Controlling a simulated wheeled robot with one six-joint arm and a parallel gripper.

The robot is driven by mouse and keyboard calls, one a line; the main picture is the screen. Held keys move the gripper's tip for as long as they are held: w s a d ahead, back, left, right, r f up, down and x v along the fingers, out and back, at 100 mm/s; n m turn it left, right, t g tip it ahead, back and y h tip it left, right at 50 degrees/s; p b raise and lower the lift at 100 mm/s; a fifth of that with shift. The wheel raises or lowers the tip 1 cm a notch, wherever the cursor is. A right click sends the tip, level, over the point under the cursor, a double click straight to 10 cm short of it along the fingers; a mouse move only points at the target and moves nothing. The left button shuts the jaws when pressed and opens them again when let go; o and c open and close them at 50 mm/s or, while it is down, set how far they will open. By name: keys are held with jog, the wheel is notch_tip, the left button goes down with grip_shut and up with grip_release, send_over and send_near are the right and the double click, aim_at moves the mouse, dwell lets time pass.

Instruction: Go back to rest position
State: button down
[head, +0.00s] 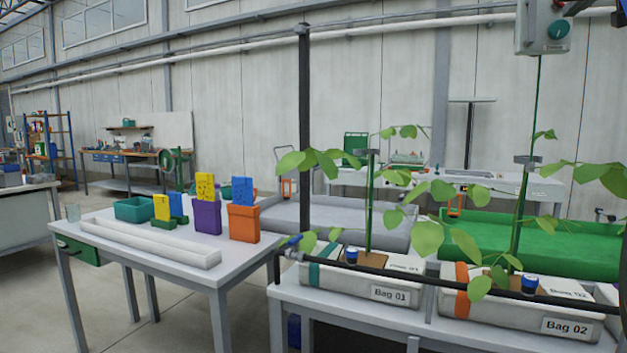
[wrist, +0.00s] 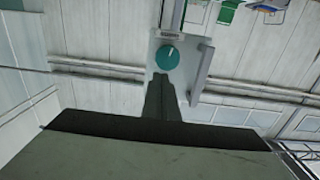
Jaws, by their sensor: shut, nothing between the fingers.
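My gripper (wrist: 161,84) shows in the wrist view as a dark narrow shape at the middle, its fingers together with nothing between them. Its tips point at a grey control box with a round teal knob (wrist: 167,58). The tips overlap the box's edge just below the knob in the picture; I cannot tell whether they touch it. In the head view the same grey box (head: 533,38) hangs at the top right, with its teal knob (head: 558,29) facing out. A dark part at the top right corner there is cut off by the frame.
Below the box, plants grow in Bag 01 (head: 360,288) and Bag 02 (head: 520,311) on a bench, with a black pipe (head: 440,284) along its front. Left stands a table (head: 130,268) with purple (head: 207,217) and orange (head: 243,224) bins. Floor is clear at lower left.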

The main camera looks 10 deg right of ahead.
jog(key=shift+v, duration=1.1)
jog(key=shift+r, duration=0.1)
